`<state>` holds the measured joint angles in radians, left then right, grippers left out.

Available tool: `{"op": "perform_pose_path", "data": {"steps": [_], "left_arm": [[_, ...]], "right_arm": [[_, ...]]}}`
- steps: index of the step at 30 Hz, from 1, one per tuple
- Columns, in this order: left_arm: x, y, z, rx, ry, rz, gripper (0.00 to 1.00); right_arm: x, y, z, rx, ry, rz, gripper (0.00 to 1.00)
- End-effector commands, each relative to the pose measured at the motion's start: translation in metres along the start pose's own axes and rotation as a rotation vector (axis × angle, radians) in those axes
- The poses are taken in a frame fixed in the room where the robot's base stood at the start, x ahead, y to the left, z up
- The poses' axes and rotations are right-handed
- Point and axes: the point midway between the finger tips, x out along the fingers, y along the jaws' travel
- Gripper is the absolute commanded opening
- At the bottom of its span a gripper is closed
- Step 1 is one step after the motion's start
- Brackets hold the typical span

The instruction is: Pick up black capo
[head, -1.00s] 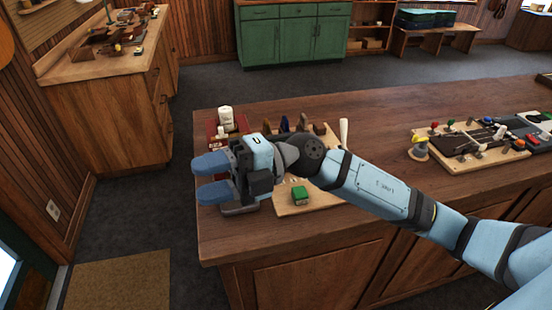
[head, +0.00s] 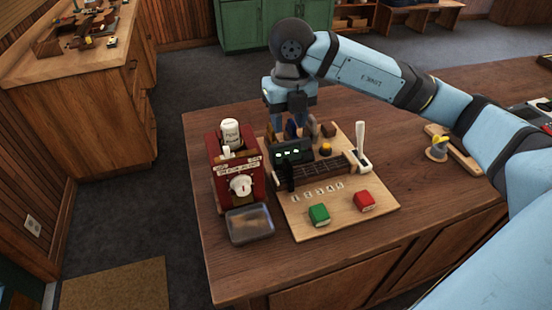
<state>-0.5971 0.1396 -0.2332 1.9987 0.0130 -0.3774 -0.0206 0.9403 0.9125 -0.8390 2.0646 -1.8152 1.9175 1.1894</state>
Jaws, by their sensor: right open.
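My right gripper (head: 291,122) points down over the back left of a light wooden board (head: 330,212) on the counter. It is open; its fingertips are partly hidden behind a dark box with green lights (head: 292,152). A black upright piece (head: 290,178), which looks like the black capo, stands at the left end of a short fretboard (head: 325,169), just in front of the box and apart from the gripper. My left gripper is not in view.
The counter's right front is clear.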

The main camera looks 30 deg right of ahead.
Motion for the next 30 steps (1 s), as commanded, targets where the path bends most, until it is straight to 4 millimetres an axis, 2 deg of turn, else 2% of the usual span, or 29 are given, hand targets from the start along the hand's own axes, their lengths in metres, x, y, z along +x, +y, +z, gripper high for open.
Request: {"op": "perform_pose_path", "data": {"steps": [6,12,20,30], "left_arm": [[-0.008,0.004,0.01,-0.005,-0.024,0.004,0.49],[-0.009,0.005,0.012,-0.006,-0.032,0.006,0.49],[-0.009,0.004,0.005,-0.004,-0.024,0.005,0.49],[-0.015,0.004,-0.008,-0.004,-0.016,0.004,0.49]], "right_arm": [[0.035,-0.001,-0.001,0.002,0.007,-0.004,0.44],[0.071,-0.001,0.0,0.0,0.005,-0.002,0.44],[0.09,-0.001,0.002,0.001,0.003,-0.001,0.44],[0.134,-0.004,0.007,-0.001,0.003,-0.001,0.44]]}}
